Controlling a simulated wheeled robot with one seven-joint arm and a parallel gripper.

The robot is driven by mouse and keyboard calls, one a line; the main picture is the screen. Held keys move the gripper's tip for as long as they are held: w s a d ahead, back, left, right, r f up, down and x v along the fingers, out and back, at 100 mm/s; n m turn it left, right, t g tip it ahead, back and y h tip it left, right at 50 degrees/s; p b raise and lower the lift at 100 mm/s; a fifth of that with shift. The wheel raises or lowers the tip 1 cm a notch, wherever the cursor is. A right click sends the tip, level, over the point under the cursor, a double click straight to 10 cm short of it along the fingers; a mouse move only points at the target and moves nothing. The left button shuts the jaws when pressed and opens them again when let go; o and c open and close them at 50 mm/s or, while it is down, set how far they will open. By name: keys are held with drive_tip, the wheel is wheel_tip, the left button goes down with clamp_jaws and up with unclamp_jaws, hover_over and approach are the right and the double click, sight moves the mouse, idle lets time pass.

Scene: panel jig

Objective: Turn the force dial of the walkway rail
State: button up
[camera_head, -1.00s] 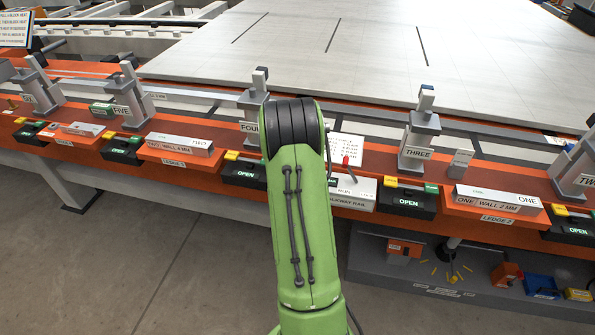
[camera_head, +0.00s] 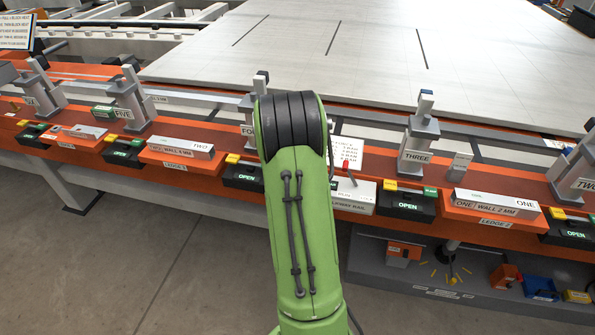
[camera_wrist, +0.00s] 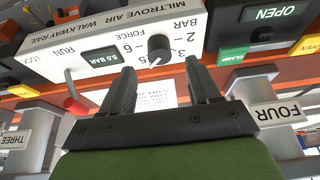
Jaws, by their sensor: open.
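The walkway rail's white control box (camera_wrist: 60,50) spans the top of the wrist view, its lettering upside down. The black force dial (camera_wrist: 160,47) has a white pointer mark and printed bar numbers around it. A small display (camera_wrist: 101,57) beside it reads 5.0 BAR. My gripper (camera_wrist: 160,66) is open, its two dark fingers apart with the dial between and just beyond their tips; I cannot tell whether they touch it. In the head view the box (camera_head: 365,196) shows right of my arm, which hides the dial and gripper.
A red-tipped lever (camera_wrist: 75,104) stands beside the box's RUN marking. A printed card (camera_head: 346,150) stands behind the box. Clamp posts THREE (camera_head: 416,145) and FOUR (camera_wrist: 282,115) flank it. Black OPEN boxes (camera_head: 407,205) line the orange rail edge.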

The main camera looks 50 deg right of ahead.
drive_tip(key=p+v, duration=0.2)
drive_tip(key=v, duration=0.8)
drive_tip(key=shift+r, duration=0.2)
drive_tip(key=s+a+r+n+t+y+p, duration=0.1)
drive_tip(key=a+r+n+p, duration=0.15)
drive_tip(key=a+r, duration=0.55)
drive_tip(key=a+r+n+t+y+p, duration=0.1)
drive_tip(key=a+r+n, duration=0.3)
drive_tip(key=a, duration=0.7)
drive_tip(key=s+a+r+n+t+y+p, duration=0.1)
drive_tip(key=s+a+r+n+y+p, duration=0.1)
drive_tip(key=s+a+n, duration=0.5)
drive_tip(key=s+a+r+p, duration=0.1)
drive_tip(key=s+a+r, duration=0.1)
drive_tip(key=s+a, duration=0.4)
drive_tip(key=shift+s+a+t, duration=0.4)
drive_tip(key=shift+a, duration=0.75)
